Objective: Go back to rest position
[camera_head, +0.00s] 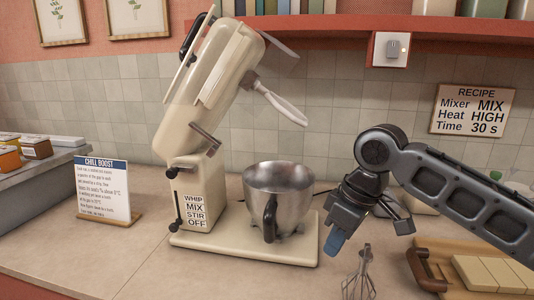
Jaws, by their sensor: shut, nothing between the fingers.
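My gripper (335,242) hangs at the end of my arm, right of the metal mixing bowl (278,182). Its blue-tipped fingers are shut and point down, with nothing seen between them. The bowl stands on the base of a cream stand mixer (245,245), its dark handle facing forward. The mixer head (205,85) is tilted up, with a pale beater (281,106) sticking out from it. A wire whisk (358,278) stands below and right of the gripper, partly cut off by the lower edge.
A wooden tray (424,266) with pale blocks (475,273) lies at the lower right, under my arm. A "CHILL BOOST" sign (103,190) stands left of the mixer. A red shelf (330,27) runs above. The counter's front left (125,255) is clear.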

